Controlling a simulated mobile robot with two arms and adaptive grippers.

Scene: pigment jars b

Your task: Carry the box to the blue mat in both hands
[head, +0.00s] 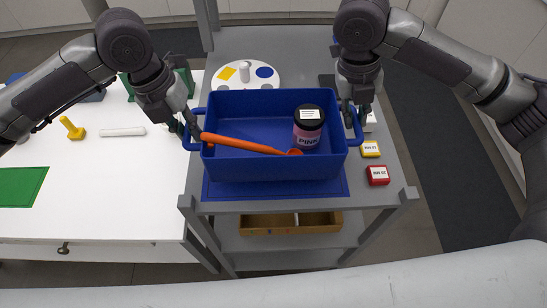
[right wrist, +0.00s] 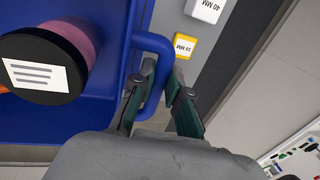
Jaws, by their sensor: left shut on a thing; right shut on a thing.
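The blue box (head: 270,165) is level over the blue mat (head: 330,188), whose front strip and edges show below it. I cannot tell whether the box touches the mat. A jar labelled PINK with a black lid (head: 307,128) stands in the box, and an orange scoop (head: 235,142) lies slanted across it, its handle end over the left wall. My left gripper (head: 187,127) is shut on the left handle (head: 190,145). My right gripper (head: 349,113) is shut on the right handle (head: 358,133); the right wrist view shows its fingers (right wrist: 161,88) either side of that handle (right wrist: 160,48).
The mat lies on a grey cart (head: 290,45). A white palette (head: 245,75) is behind the box. A yellow block (head: 370,149) and a red block (head: 378,175) stand close on the right. A white table (head: 110,190) with a green mat (head: 20,187) is on the left.

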